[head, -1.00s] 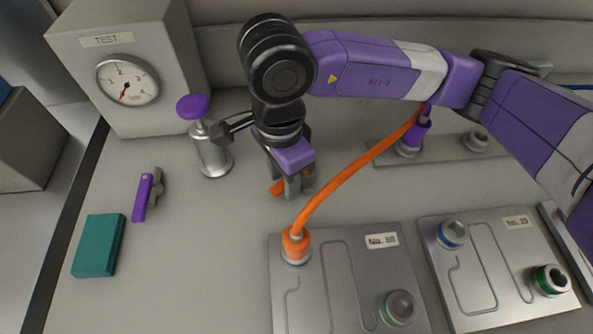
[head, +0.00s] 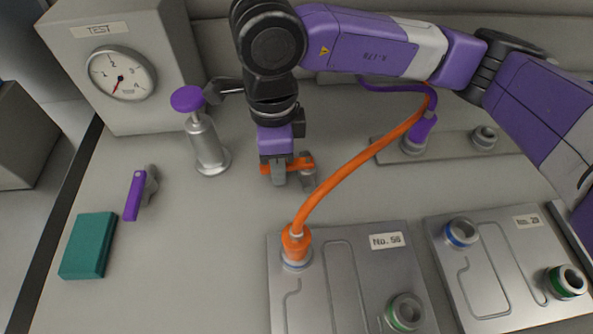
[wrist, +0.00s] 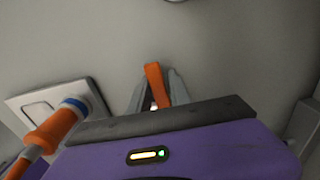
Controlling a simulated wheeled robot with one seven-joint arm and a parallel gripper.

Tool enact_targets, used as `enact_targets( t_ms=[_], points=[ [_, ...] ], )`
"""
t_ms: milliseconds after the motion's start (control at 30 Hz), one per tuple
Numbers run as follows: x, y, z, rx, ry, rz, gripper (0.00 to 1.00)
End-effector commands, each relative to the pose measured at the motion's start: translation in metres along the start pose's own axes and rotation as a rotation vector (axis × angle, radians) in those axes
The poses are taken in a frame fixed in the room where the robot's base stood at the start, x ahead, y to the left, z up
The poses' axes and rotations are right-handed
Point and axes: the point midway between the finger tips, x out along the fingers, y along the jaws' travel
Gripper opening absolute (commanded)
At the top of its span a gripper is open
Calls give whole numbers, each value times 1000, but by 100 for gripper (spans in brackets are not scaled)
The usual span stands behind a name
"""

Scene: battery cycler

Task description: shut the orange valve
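The orange valve has an orange lever handle (head: 301,162) and a small grey body (head: 308,178), standing on the grey bench. My gripper (head: 279,176) points down at the handle, with a finger in front of part of it. In the head view the handle lies nearly level, left to right. In the wrist view the orange handle (wrist: 154,82) sits between my two grey fingers (wrist: 155,93), whose tips close in on both its sides; my gripper looks shut on it. The fingers hide part of the handle, and the valve's far side is hidden.
An orange hose (head: 358,162) arches close right of the valve to a plug on plate No. 56 (head: 385,262). A purple-knobbed post (head: 208,145) stands left. A purple-handled valve (head: 135,195), teal block (head: 88,245) and TEST gauge box (head: 119,75) are further left.

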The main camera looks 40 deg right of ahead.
Motion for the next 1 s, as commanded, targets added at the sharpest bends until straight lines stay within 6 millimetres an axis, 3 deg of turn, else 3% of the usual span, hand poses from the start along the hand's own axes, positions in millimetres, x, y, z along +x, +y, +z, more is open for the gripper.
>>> enact_targets(
  t_ms=[967,1000],
  points=[
    [0,-5,0,0,1,-1,21],
    [0,-5,0,0,1,-2,32]
  ],
)
